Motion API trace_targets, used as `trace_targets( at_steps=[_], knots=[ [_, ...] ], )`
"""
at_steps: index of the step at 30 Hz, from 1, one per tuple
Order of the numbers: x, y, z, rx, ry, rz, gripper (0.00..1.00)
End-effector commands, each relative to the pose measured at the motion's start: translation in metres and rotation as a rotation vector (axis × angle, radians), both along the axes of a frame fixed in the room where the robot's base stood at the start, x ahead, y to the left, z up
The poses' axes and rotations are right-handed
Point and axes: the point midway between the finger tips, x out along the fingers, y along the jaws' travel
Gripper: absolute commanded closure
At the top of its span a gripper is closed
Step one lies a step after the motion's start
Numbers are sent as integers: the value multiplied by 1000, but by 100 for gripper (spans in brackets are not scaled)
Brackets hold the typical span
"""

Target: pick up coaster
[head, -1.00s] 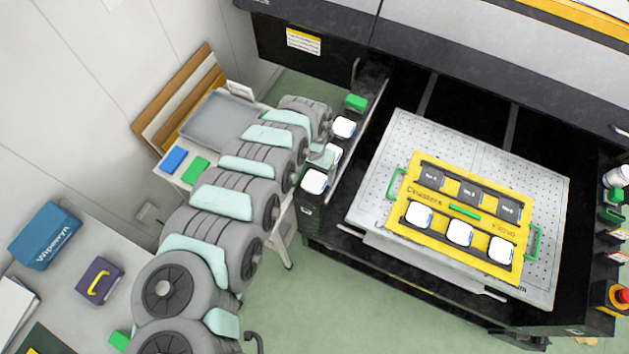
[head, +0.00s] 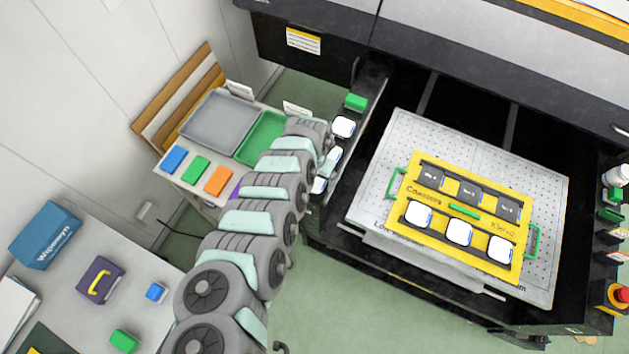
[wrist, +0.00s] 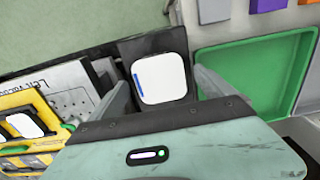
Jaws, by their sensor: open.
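White rounded-square coasters with a blue edge mark stand along the black ledge at the machine's left side: a far one (head: 343,127), a middle one (head: 334,157) and a near one (head: 319,185) partly covered by my arm. My gripper (head: 326,163) is over this ledge in the head view, its fingers mostly hidden. In the wrist view my open gripper (wrist: 168,92) has one finger on either side of a white coaster (wrist: 160,78), with nothing held. Whether the fingers touch it I cannot tell.
A yellow fixture (head: 408,190) with white and dark coasters lies on the perforated bed (head: 375,205). A green block (head: 355,102) is at the ledge's far end. A grey tray (head: 222,118) and a green tray (head: 262,138) sit on the side table, beside coloured blocks.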

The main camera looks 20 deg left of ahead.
Motion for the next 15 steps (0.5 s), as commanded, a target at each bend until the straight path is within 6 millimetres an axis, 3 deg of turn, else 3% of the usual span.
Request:
trace_targets(
  at_steps=[2,15],
  knots=[
    [0,0,0,0,0,0,7],
    [0,0,0,0,0,0,43]
  ],
)
